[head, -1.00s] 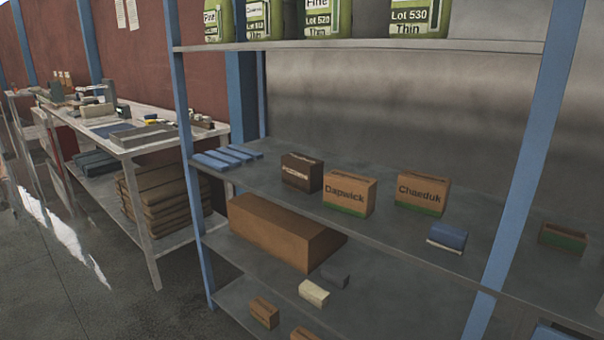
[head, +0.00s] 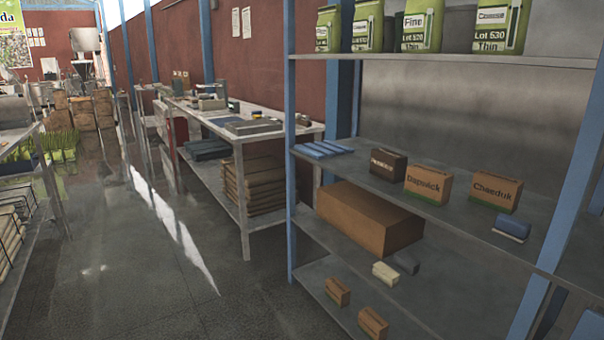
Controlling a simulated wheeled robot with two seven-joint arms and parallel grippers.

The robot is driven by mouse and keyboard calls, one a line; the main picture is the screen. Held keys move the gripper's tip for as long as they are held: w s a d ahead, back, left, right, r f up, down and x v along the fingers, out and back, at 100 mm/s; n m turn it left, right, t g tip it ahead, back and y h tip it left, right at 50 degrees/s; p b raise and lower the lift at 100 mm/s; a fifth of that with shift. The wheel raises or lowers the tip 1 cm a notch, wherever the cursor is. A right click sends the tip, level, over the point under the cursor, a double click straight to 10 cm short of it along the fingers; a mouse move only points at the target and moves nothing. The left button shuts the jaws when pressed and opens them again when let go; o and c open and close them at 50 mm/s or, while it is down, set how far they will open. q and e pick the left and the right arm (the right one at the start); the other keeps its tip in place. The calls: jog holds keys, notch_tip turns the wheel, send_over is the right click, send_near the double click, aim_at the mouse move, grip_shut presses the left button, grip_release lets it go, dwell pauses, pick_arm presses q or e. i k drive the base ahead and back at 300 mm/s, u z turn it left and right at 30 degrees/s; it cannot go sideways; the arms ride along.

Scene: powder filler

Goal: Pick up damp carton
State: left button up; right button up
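A dark brown carton (head: 388,164) with a pale label stands on the middle shelf (head: 345,166) of the blue-posted rack. It is darker than its neighbours, which may be damp, but the picture does not settle this. To its right stand a lighter carton marked Dapwick (head: 428,185) and one marked Chaeduk (head: 495,191), both with green bottom edges. Neither of my grippers is in view.
Blue flat packs (head: 322,149) lie left of the dark carton, and a blue-white block (head: 511,228) lies at right. A large brown box (head: 370,217) and small cartons are on the lower shelf. A workbench (head: 240,130) stands left of the rack. The floor (head: 150,270) at left is clear.

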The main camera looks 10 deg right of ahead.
aim_at(389, 165)
jog(key=k, duration=0.35)
jog(key=u, duration=0.9)
jog(key=i, duration=2.3)
jog(key=z, duration=0.35)
jog(key=i, duration=2.35)
jog(key=z, duration=1.2)
jog(key=i, duration=1.35)
jog(key=z, duration=1.35)
